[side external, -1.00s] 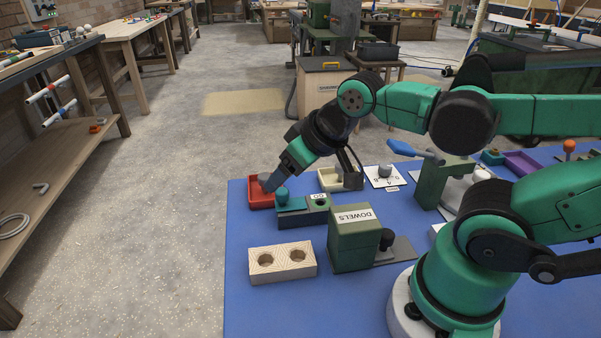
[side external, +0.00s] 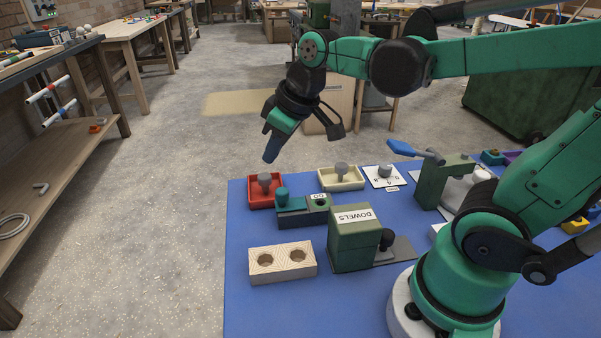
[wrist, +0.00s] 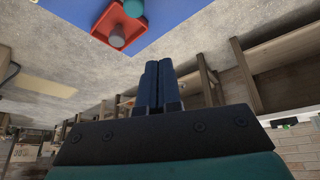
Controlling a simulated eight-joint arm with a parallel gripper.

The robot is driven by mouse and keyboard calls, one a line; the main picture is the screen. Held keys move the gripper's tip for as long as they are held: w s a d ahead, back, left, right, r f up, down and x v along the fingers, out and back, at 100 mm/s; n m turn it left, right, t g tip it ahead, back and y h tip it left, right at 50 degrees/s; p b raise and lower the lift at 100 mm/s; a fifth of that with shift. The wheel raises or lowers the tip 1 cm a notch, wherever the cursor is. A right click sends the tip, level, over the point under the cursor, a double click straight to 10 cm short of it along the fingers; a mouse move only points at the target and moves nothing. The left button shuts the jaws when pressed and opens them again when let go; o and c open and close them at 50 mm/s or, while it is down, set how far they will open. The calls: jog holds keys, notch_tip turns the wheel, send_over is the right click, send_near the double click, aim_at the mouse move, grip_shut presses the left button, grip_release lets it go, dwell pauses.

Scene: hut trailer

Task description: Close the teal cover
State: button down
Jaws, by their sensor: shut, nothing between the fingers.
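The teal cover (side external: 291,206) is a small slab with a round teal knob (side external: 281,194) at its left end. It sits on a dark base block, and a round dark hole (side external: 321,202) shows uncovered at the block's right end. The teal knob also shows at the top of the wrist view (wrist: 133,7). My gripper (side external: 271,152) is in the air above and behind the red tray, clear of the cover. Its blue fingers are together and empty, as the wrist view also shows (wrist: 158,85).
A red tray (side external: 252,200) holding a grey knobbed piece stands just left of the cover. A cream tray (side external: 350,184) and a white card (side external: 375,184) lie behind. A green DOWELS box (side external: 353,250) and a wooden block with two holes (side external: 283,276) stand in front.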

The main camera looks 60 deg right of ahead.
aim_at(296, 199)
jog(key=w+f+n, duration=0.1)
jog(key=w+f, duration=0.1)
jog(key=f, duration=0.1)
jog(key=w+f+g, duration=0.1)
jog(key=w+f, duration=0.1)
jog(key=f, duration=0.1)
jog(key=w+f+n+y, duration=0.1)
jog(key=w+f, duration=0.1)
jog(key=f, duration=0.1)
jog(key=shift+w+n+g, duration=0.25)
jog(key=shift+n+g, duration=0.05)
jog(key=shift+s+d+f, duration=0.1)
jog(key=shift+s+f, duration=0.05)
jog(key=shift+f, duration=0.2)
jog(key=shift+s+d+r, duration=0.1)
jog(key=shift+s+d, duration=0.3)
jog(key=shift+s, duration=0.4)
jog(key=shift+s+d, duration=0.4)
jog(key=shift+s, duration=0.4)
jog(key=shift+s+d, duration=2.2)
